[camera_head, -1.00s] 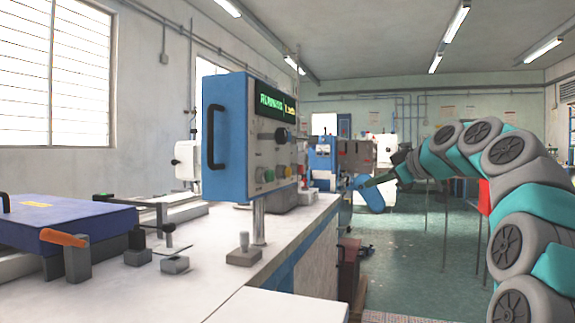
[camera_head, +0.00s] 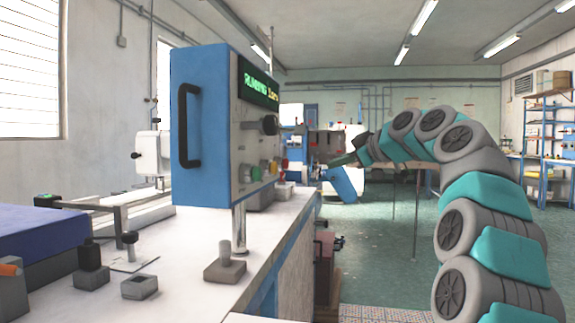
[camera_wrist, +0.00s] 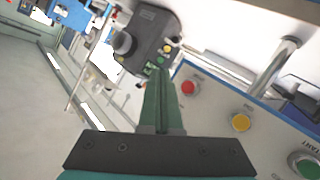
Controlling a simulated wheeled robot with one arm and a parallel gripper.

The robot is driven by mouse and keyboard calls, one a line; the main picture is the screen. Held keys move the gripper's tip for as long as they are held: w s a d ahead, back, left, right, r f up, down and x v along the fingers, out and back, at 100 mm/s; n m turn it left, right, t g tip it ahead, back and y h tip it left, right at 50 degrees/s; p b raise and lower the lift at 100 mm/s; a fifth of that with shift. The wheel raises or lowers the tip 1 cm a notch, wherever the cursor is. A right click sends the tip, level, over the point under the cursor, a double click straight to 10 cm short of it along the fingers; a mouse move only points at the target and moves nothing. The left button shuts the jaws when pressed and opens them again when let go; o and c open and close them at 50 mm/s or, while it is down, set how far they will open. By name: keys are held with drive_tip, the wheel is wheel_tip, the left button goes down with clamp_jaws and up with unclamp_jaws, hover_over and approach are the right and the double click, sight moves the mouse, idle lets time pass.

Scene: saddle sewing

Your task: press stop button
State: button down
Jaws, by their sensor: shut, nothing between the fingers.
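A blue control box (camera_head: 200,130) with a pale front panel and a lit display stands on a post. The display appears to read RUNNING. Its red button (camera_head: 284,164), probably the stop button, is at the panel's far end, past a yellow button (camera_head: 270,168) and a green button (camera_head: 256,173). In the wrist view the red button (camera_wrist: 190,87) lies just right of my fingertips, with the yellow (camera_wrist: 240,122) and green (camera_wrist: 305,165) farther right. My gripper (camera_head: 333,162) has green fingers, shut and empty (camera_wrist: 160,78). It shows beside the panel, apart from the box.
The white worktable (camera_head: 190,260) carries a blue-topped unit (camera_head: 40,240) and small blocks. Another dark control unit (camera_wrist: 150,42) with knob and buttons lies beyond my fingertips in the wrist view. Open green floor (camera_head: 385,240) lies right of the table.

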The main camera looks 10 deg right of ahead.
sight(286, 164)
drive_tip(key=w+a+p, duration=0.1)
drive_tip(key=w+a, duration=0.1)
drive_tip(key=a, duration=0.6)
drive_tip(key=shift+w+p, duration=0.35)
drive_tip(key=shift+a+f, duration=0.1)
drive_tip(key=shift+a, duration=0.05)
idle(1.6)
drive_tip(key=shift+w+a, duration=0.1)
drive_tip(key=shift+a, duration=0.2)
drive_tip(key=shift+w+a, duration=0.15)
drive_tip(key=shift+a, duration=0.3)
idle(1.0)
drive_tip(key=shift+d+b, duration=0.15)
drive_tip(key=shift+b, duration=0.25)
drive_tip(key=shift+s+d+b, duration=0.25)
drive_tip(key=shift+d+b, duration=0.05)
drive_tip(key=shift+d, duration=0.4)
